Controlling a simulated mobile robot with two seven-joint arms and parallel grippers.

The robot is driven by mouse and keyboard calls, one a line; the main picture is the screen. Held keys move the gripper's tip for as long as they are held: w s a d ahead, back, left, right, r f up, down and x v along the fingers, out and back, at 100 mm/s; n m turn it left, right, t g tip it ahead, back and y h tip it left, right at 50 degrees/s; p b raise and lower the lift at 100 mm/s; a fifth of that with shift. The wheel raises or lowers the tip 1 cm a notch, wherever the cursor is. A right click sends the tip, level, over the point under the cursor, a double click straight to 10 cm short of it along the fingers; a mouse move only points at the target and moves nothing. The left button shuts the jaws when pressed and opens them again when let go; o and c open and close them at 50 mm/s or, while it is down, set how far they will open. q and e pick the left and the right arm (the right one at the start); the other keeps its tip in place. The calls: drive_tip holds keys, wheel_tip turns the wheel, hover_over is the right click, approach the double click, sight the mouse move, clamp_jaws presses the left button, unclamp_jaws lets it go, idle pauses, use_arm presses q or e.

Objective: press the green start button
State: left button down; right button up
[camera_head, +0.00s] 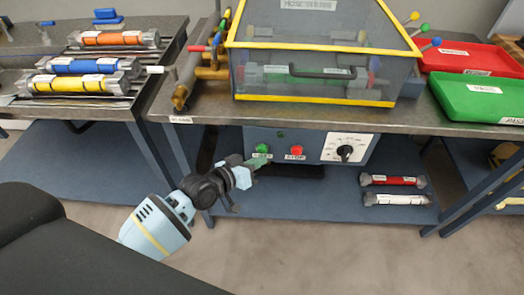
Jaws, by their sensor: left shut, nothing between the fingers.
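The green start button (262,148) is on the left of a dark blue control panel (320,147) under the bench's front edge. A red stop button (297,150) is to its right, and a black dial (346,152) is further right. My left gripper (262,161) is shut and empty. Its tip is just below the start button, in front of the button's label and partly covering it. I cannot tell whether the tip touches the panel. My right gripper is not in view.
A clear case with yellow edges (235,85) stands on the bench above the panel. Red (455,60) and green (455,95) trays are at the right. A red cylinder (392,180) and a white one (397,199) lie on the lower shelf.

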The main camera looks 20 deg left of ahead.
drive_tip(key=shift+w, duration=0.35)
use_arm(q)
drive_tip(key=shift+w, duration=0.25)
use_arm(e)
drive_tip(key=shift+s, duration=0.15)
use_arm(q)
drive_tip(key=shift+w+a, duration=0.1)
drive_tip(key=shift+w, duration=0.1)
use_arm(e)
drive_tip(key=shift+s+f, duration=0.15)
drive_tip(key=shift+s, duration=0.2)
